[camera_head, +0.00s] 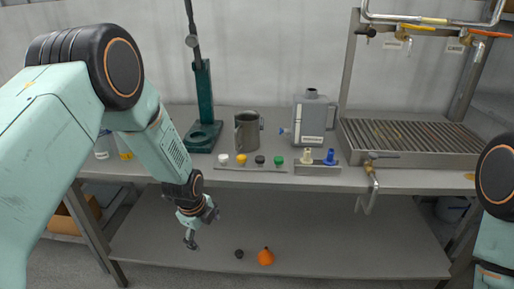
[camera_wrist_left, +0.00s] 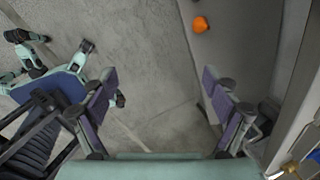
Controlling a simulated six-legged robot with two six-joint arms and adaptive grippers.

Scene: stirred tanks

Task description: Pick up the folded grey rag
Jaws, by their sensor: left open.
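I cannot make out a folded grey rag for certain in either view. My left gripper (camera_head: 202,227) hangs in front of the bench, below the worktop edge, with its fingers apart and nothing between them. In the left wrist view its two fingers (camera_wrist_left: 160,82) are wide apart, with bare grey floor between them. My right arm shows only in part at the right edge of the head view, and its gripper is out of frame.
The worktop (camera_head: 225,177) holds a grey jug (camera_head: 247,132), a grey canister (camera_head: 314,117), a green stand (camera_head: 203,105), small coloured caps and a slatted drain rack (camera_head: 415,137). A tap (camera_head: 373,172) juts from the front edge. An orange object (camera_head: 265,257) sits on the lower shelf (camera_head: 330,235).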

